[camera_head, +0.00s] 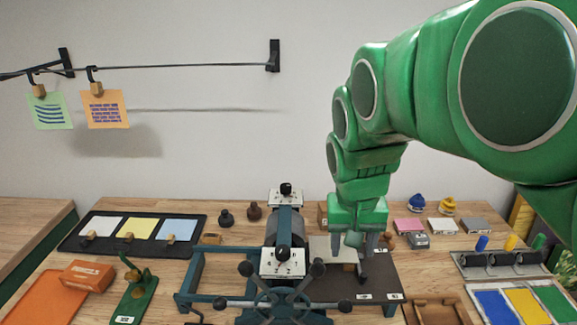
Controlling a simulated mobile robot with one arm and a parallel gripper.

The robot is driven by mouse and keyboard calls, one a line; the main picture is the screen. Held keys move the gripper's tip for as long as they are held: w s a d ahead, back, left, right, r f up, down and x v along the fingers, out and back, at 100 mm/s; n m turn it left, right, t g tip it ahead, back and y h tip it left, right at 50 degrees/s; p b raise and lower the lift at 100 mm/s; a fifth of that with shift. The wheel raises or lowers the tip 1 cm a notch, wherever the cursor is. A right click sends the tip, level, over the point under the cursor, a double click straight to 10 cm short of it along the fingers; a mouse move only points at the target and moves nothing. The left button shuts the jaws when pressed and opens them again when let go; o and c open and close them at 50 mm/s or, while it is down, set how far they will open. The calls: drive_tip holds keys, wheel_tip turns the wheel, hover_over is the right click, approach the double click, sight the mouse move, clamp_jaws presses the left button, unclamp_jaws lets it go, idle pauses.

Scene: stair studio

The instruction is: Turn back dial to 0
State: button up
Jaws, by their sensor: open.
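The back dial (286,188) is a small black knob on a white plate at the far end of the blue-grey press. Its numbers are too small to read. A second dial (283,254) sits on a larger white plate at the press's near end, with figures around it. My green gripper (350,262) is to the right of the press, apart from both dials. I cannot tell whether anything lies between the fingers.
The press (200,262) has a star-shaped handwheel (282,302) with black knobs in front. Two dark stamps (226,217) stand left of the back dial. A black tray (100,238) holds coloured sheets at left. Ink pads (409,226) and paint tubes (482,243) are at right.

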drive_tip(key=w+a+r+t, duration=0.25)
drive_tip(key=w+a, duration=0.45)
drive_tip(key=w, duration=0.5)
approach(285, 185)
drive_tip(key=f, duration=0.1)
drive_tip(key=shift+t, duration=0.45)
drive_tip(key=shift+s+x, duration=0.2)
drive_tip(key=shift+x, duration=3.65)
drive_tip(key=shift+d+f, duration=0.1)
drive_tip(key=shift+d, duration=0.05)
drive_tip(key=c, duration=1)
drive_tip(key=shift+c, duration=0.2)
